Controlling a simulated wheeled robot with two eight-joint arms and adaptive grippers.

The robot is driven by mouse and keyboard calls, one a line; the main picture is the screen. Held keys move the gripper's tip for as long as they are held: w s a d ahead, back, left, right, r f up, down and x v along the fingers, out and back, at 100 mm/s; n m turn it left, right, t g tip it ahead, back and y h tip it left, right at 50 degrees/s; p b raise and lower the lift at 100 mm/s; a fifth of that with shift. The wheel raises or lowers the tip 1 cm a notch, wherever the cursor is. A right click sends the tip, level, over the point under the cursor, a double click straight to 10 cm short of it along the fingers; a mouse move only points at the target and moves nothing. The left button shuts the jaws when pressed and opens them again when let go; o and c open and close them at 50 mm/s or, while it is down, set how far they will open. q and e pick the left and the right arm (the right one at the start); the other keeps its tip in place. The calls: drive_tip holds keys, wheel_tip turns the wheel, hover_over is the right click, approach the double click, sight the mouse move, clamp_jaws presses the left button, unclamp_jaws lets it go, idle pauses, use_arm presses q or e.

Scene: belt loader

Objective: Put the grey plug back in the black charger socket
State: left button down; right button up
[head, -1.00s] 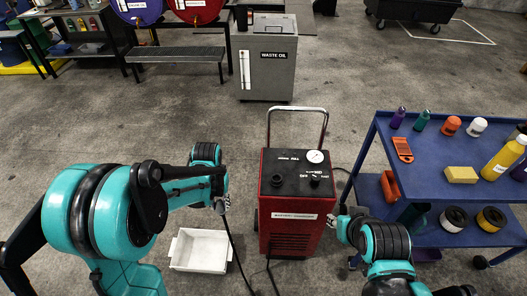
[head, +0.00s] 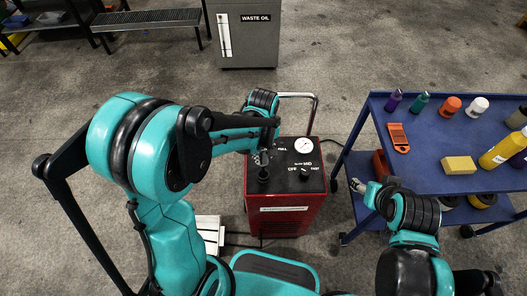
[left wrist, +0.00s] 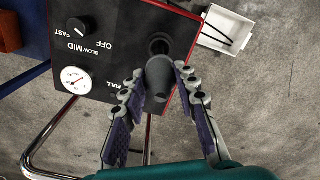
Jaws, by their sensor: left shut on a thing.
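The red battery charger (head: 284,219) stands on the floor in the middle, with a black top panel. Its round black socket (left wrist: 159,42) shows in the left wrist view, at the edge of the panel. My left gripper (head: 263,158) is over that corner of the charger. Its fingers (left wrist: 160,85) are shut on the grey plug (left wrist: 158,72), whose far end overlaps the socket in the wrist view. I cannot tell whether it is inside or just above. My right gripper (head: 357,185) is beside the blue cart, apart from the charger; its fingers are too small to read.
The blue cart (head: 425,178) with bottles and a yellow sponge (head: 459,165) stands at the right. A white tray (head: 208,232) lies on the floor left of the charger, partly hidden by my left arm. The waste oil bin (head: 243,45) stands behind.

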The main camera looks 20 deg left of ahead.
sight(264, 166)
use_arm(q)
drive_tip(key=shift+w+f, duration=0.1)
drive_tip(key=shift+d, duration=0.1)
drive_tip(key=shift+f+b, duration=2.7)
drive_tip(key=shift+f, duration=0.3)
drive_tip(key=shift+f, duration=0.15)
drive_tip(key=shift+f+b, duration=0.35)
drive_tip(key=shift+b, duration=0.1)
drive_tip(key=shift+f+b, duration=0.85)
drive_tip(key=shift+f, duration=0.05)
